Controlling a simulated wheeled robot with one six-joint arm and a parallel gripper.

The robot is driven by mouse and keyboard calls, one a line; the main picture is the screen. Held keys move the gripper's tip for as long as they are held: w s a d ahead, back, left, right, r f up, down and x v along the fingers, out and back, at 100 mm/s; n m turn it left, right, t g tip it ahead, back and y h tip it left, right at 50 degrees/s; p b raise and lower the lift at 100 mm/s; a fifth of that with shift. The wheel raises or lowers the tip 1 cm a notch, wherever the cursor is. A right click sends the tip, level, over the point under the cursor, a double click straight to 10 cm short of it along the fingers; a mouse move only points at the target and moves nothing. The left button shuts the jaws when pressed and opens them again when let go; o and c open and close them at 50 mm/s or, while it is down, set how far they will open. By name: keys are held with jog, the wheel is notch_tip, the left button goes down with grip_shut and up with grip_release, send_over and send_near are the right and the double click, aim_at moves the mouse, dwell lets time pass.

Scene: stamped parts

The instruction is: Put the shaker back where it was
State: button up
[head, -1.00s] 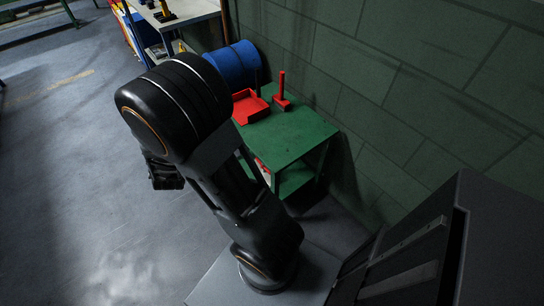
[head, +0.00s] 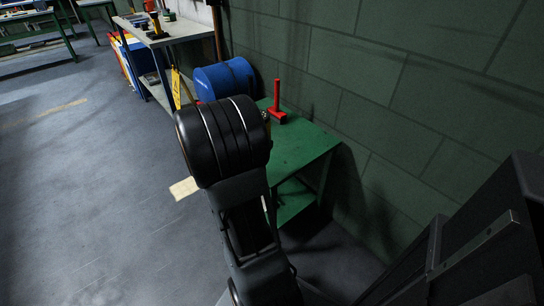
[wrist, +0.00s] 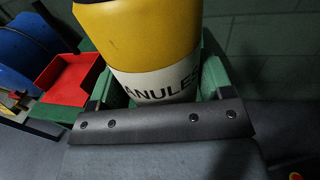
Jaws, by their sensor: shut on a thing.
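In the head view my arm hides both gripper and shaker. The green table (head: 305,152) is behind my arm there, and green also shows around the shaker in the wrist view. I cannot tell whether the shaker touches anything below.
A red tray (wrist: 68,80) lies left of the shaker in the wrist view. A red upright post on a base (head: 277,105) stands on the green table by the wall. A blue drum (head: 225,78) is behind it. A grey bench (head: 165,35) stands farther back. Open floor lies left.

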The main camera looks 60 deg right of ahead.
jog(key=shift+w+d+f+b, duration=0.15)
jog(key=shift+d+f+b, duration=0.7)
jog(key=shift+d+f, duration=1.25)
jog(key=shift+w+d+f+b, duration=0.15)
jog(key=shift+d+f+b, duration=0.7)
jog(key=shift+d+f, duration=1.25)
jog(key=shift+d+f+b, duration=0.2)
jog(key=shift+f+b, duration=0.2)
jog(key=shift+f, duration=0.2)
jog(key=shift+d+f+b, duration=0.15)
jog(key=shift+f+b, duration=0.2)
jog(key=shift+f, duration=0.25)
jog(key=shift+f+b, duration=0.55)
jog(key=shift+f, duration=0.1)
jog(key=o, duration=1.3)
